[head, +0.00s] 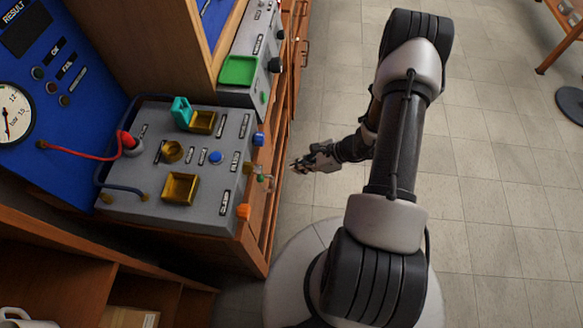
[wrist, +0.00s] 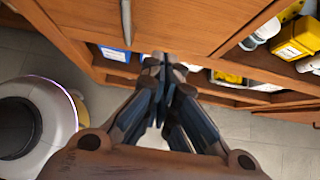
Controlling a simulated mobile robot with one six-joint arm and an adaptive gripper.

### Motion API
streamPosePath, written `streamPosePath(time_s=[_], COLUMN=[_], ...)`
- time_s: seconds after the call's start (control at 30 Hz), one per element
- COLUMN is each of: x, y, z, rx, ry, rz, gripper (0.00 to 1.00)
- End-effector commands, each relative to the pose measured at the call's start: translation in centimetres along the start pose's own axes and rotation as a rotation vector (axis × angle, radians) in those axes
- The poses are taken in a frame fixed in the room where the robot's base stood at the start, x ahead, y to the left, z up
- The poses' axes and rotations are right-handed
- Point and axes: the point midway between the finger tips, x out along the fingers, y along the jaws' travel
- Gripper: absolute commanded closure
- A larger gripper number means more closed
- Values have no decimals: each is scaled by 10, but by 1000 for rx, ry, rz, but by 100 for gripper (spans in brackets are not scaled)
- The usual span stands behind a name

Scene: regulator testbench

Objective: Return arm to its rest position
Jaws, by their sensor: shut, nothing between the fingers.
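My gripper (head: 298,166) is shut and empty, in the gap just right of the bench's front edge in the head view. It points left toward the bench. In the wrist view my gripper (wrist: 166,62) shows with its fingertips together in front of the wooden cabinet front (wrist: 180,20). I cannot tell whether the fingertips touch the wood. My arm (head: 395,150) reaches up from the lower right and folds back down to the gripper.
A grey test panel (head: 205,225) with brass fixtures, a teal clamp (head: 181,112) and coloured knobs stands on the wooden bench at left. A blue gauge board (head: 60,80) stands behind it. Open shelves hold a yellow box (wrist: 297,38).

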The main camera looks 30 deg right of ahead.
Motion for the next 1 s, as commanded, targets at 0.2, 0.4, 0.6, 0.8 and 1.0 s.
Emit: streamPosePath(time_s=[0.2,0.4,0.6,0.8,1.0], x=[-31,-37,-38,-65,-110], y=[0,0,-1,-8,10], z=[0,-1,2,60,153], rx=[3,1,-12,-230,-623], ry=[0,1,2,19,66], rz=[-3,-1,1,50,154], gripper=[100,100,100,100,100])
